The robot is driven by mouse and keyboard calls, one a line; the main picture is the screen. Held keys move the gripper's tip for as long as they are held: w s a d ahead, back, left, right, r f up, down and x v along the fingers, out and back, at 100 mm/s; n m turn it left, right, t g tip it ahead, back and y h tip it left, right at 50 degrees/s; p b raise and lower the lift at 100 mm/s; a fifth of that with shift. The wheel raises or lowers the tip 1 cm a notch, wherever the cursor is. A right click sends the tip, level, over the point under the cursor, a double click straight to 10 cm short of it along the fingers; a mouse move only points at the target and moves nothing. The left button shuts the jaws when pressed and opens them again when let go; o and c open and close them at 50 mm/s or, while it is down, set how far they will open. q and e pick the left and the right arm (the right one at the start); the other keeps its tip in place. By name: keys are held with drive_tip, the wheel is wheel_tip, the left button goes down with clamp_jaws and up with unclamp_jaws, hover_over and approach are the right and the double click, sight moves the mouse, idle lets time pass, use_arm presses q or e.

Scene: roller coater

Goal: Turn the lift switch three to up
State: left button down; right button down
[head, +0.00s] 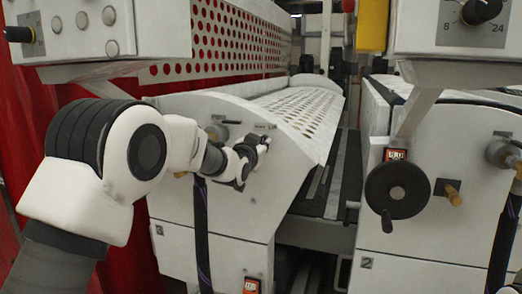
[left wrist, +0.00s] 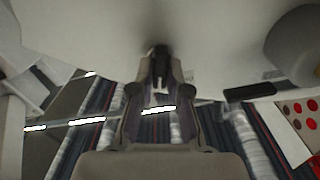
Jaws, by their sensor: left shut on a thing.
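My left gripper (head: 260,147) reaches the white side panel (head: 225,112) of the middle machine unit in the head view. In the left wrist view, the two fingers of my left gripper (left wrist: 161,84) are closed around a small black switch knob (left wrist: 160,56) on the white panel. The gripper largely hides the switch in the head view, and its setting cannot be read. A small label (head: 265,127) sits just above it, too small to read surely. My right gripper is not in view.
A black handwheel (head: 397,190) and a brass-coloured handle (head: 453,198) stick out of the right unit. A control box with a black dial (head: 481,11) hangs at the upper right. Another box (head: 90,30) overhangs at upper left. A perforated white cover (head: 302,105) lies behind.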

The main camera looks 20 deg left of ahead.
use_arm(q)
drive_tip(key=shift+f+m+b, duration=0.2)
drive_tip(key=shift+m+b, duration=0.4)
drive_tip(key=shift+m, duration=0.6)
drive_tip(key=shift+d, duration=0.1)
drive_tip(key=c, duration=1.1)
unclamp_jaws()
drive_tip(key=shift+c, duration=0.2)
drive_tip(key=shift+r, duration=0.1)
drive_tip(key=s, duration=1.2)
drive_tip(key=shift+a, duration=0.25)
